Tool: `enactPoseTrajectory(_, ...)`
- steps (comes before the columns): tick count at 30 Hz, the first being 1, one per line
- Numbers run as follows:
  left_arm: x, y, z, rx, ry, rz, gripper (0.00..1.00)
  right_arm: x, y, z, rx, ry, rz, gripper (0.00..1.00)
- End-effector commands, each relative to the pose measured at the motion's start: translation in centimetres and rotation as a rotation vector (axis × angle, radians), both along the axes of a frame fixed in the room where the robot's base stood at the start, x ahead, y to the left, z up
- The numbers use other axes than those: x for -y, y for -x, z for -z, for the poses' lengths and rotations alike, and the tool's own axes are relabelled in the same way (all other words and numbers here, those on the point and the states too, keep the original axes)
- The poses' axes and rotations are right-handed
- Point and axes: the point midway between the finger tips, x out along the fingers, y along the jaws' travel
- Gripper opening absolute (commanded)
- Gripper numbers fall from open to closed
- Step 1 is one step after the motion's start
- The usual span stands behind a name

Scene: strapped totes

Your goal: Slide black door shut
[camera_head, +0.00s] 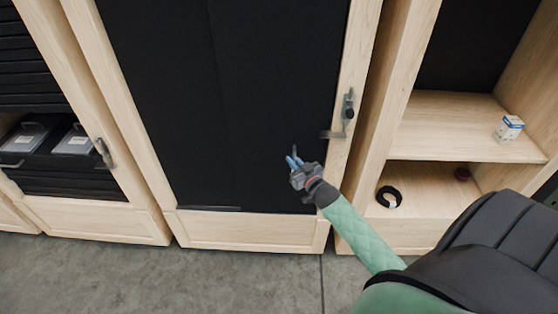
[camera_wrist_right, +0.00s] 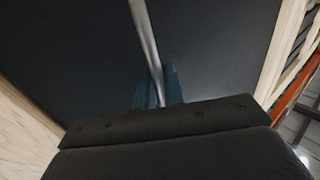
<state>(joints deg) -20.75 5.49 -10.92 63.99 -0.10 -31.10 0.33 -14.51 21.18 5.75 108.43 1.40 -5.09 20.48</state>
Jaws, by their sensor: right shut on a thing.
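The black door (camera_head: 190,100) fills most of the middle wooden cabinet's front in the head view. Its dark surface also fills much of the right wrist view (camera_wrist_right: 70,50). My right gripper (camera_head: 294,161) is in front of the door's lower right part. It is shut on a thin grey handle bar (camera_wrist_right: 147,45), which runs up from between the blue fingers in the right wrist view. In the head view only a short piece of the bar shows above the fingers. My left gripper is not in view.
A metal latch (camera_head: 347,108) sits on the middle cabinet's right frame. The right cabinet's open shelves hold a small white box (camera_head: 508,129) and a black ring (camera_head: 389,197). The left cabinet (camera_head: 98,215) holds grey totes. Grey floor (camera_head: 150,280) lies clear in front.

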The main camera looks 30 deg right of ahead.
Motion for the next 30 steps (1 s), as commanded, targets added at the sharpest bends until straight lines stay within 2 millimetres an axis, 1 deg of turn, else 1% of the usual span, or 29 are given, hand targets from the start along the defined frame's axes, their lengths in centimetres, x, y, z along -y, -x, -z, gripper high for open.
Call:
enactPoseTrajectory(6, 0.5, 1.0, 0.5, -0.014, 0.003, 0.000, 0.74, 0.9, 0.6, 0.0, 0.000, 0.000, 0.000, 0.00)
enactPoseTrajectory(15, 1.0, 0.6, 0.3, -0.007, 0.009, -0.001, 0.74, 1.0, 0.7, 0.1, -0.001, 0.000, 0.002, 0.00)
enactPoseTrajectory(16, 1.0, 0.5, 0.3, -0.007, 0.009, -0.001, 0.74, 1.0, 0.7, 0.1, -0.001, 0.001, 0.002, 0.13)
enactPoseTrajectory(17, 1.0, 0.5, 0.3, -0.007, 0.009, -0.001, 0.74, 1.1, 0.7, 0.1, -0.001, 0.001, 0.002, 0.18)
enactPoseTrajectory(18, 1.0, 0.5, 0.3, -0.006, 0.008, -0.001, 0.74, 1.1, 0.7, 0.1, -0.001, 0.001, 0.002, 0.26)
enactPoseTrajectory(26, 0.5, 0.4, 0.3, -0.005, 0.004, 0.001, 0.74, 0.9, 0.6, 0.0, 0.000, 0.000, 0.000, 0.27)
enactPoseTrajectory(30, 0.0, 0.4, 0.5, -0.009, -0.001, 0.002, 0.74, 0.9, 1.1, 0.1, 0.001, 0.000, 0.000, 0.27)
